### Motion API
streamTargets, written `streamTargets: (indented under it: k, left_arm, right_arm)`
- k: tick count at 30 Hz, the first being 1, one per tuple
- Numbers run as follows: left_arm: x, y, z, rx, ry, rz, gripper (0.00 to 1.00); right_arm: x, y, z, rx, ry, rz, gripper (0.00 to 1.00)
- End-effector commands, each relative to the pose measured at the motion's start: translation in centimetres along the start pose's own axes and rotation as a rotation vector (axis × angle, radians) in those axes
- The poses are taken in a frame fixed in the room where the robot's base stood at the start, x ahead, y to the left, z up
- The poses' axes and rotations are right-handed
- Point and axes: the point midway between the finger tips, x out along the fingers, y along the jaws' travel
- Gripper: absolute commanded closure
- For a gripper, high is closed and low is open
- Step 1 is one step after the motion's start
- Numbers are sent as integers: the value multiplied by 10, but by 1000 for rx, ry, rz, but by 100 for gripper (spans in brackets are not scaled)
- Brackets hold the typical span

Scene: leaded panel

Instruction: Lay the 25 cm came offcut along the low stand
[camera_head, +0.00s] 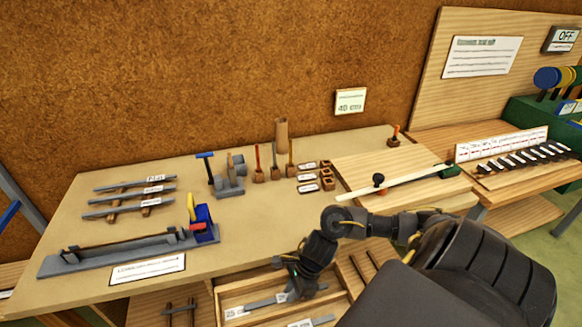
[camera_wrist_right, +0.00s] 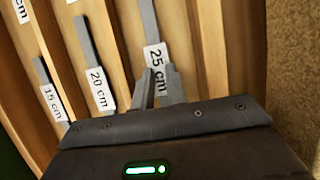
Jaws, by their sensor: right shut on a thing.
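The 25 cm came offcut is a thin grey strip (camera_wrist_right: 148,22) lying in a compartment of the wooden tray in the right wrist view, beside its white 25 cm label. My right gripper (camera_wrist_right: 156,88) is shut on it near the label. In the head view the right gripper (camera_head: 298,291) is down at the tray at the table's front, hiding part of the strip. I cannot tell for sure which support is the low stand; a low wooden rack (camera_head: 118,190) at the back left carries several grey strips with labels. My left gripper is not in view.
Shorter strips lie in neighbouring compartments, marked 20 cm (camera_wrist_right: 84,40) and 15 cm (camera_wrist_right: 40,72). A long grey fixture (camera_head: 120,252) with a blue and yellow clamp (camera_head: 202,220) stands at the left. Small upright tools (camera_head: 275,165) stand behind. The table middle is clear.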

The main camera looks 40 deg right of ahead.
Motion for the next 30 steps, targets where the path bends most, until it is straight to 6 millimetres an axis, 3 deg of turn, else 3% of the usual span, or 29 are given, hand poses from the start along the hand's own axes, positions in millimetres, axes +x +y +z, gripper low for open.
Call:
streamTargets:
  k: [5, 14, 21, 30]
  left_arm:
    - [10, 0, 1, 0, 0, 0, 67]
    - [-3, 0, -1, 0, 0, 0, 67]
    - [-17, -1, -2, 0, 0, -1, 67]
    - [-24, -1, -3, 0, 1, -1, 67]
  right_arm:
    - [-20, -2, 9, -8, -3, -7, 100]
    - [-68, 23, 84, -15, -8, -7, 100]
    - [-69, 45, 129, -9, -4, -2, 100]
    - [-68, 61, 160, -3, -1, -2, 100]
